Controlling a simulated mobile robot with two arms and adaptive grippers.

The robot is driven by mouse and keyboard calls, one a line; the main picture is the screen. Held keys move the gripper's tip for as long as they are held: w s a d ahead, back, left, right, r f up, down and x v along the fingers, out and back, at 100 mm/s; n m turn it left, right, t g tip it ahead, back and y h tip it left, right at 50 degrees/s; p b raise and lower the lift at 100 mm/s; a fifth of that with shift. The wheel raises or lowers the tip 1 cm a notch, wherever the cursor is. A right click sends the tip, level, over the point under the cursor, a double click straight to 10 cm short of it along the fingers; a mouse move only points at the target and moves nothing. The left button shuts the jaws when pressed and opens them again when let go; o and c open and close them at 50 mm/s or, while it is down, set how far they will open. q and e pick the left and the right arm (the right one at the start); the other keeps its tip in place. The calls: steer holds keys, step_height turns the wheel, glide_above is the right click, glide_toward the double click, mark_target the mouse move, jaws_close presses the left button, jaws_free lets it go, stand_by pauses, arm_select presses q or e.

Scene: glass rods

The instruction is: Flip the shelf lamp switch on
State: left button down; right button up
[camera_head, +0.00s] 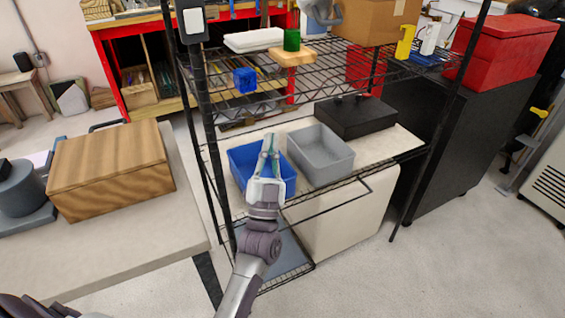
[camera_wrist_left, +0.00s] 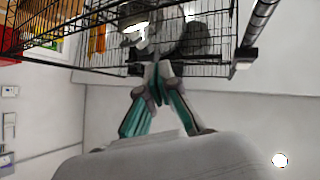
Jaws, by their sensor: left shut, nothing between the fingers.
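A black box with a white switch plate (camera_head: 193,20) is at the top of the left front post of the wire shelf (camera_head: 205,100); it looks like the lamp switch, but its on or off position is too small to tell. My left gripper (camera_head: 269,142) is shut and empty, fingertips together, in front of the shelf over the blue bin. It is well below and right of the switch box, apart from it. My right gripper is not in view.
A blue bin (camera_head: 282,182), a grey bin (camera_head: 320,157) and a black box (camera_head: 355,116) sit on the lower shelf. A wooden box (camera_head: 110,170) is on the left table.

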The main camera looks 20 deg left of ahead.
arm_select(q)
step_height(320, 180, down, 7)
steer(key=w+d+m+g+h, duration=0.1)
steer(key=w+h, duration=0.1)
steer(key=h, duration=0.1)
steer(key=shift+w+d+r+m+h, duration=0.15)
steer(key=shift+d+m+h, duration=0.15)
steer(key=shift+d, duration=0.1)
